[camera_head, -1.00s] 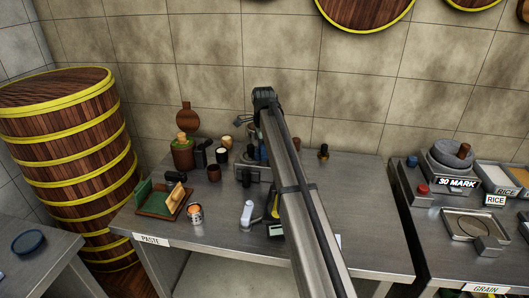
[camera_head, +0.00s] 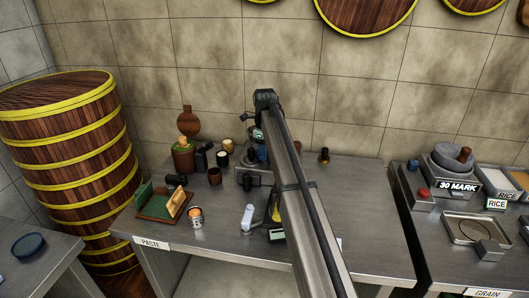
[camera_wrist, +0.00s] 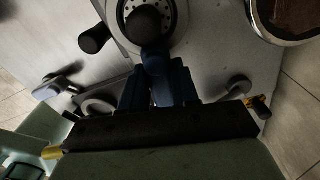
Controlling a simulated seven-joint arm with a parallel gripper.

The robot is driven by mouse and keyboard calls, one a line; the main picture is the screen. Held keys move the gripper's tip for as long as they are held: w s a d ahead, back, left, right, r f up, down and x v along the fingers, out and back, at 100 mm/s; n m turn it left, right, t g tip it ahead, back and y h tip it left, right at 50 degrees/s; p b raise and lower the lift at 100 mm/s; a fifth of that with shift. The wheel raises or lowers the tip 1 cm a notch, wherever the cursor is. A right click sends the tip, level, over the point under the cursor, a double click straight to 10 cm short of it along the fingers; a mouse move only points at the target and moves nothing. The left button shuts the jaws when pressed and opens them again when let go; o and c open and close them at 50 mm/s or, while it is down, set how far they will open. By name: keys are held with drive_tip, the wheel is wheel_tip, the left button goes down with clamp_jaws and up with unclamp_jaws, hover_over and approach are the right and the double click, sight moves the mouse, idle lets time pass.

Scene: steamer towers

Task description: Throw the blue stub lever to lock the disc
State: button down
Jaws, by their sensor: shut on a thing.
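In the wrist view, the blue stub lever (camera_wrist: 155,63) points from a perforated metal disc (camera_wrist: 180,16) toward my gripper (camera_wrist: 156,78). My gripper's dark blue fingers are shut on the lever's end; the contact itself is dim and partly hidden. A round black knob (camera_wrist: 143,24) covers the middle of the disc. A little blue (camera_head: 261,153) shows beside the arm there.
A black handle (camera_wrist: 95,38) sticks out left of the disc. Jars, cups, a green-and-brown tray (camera_head: 158,205) and an orange-topped tin (camera_head: 196,218) stand on the left of the steel table (camera_head: 215,262). A white bottle-like object (camera_head: 247,218) stands close to my arm.

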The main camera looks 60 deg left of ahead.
idle(0.4)
drive_tip(key=c, duration=0.8)
unclamp_jaws()
drive_tip(key=shift+c, duration=0.2)
wheel_tip(320, 180, up, 14)
drive_tip(key=shift+f, duration=0.1)
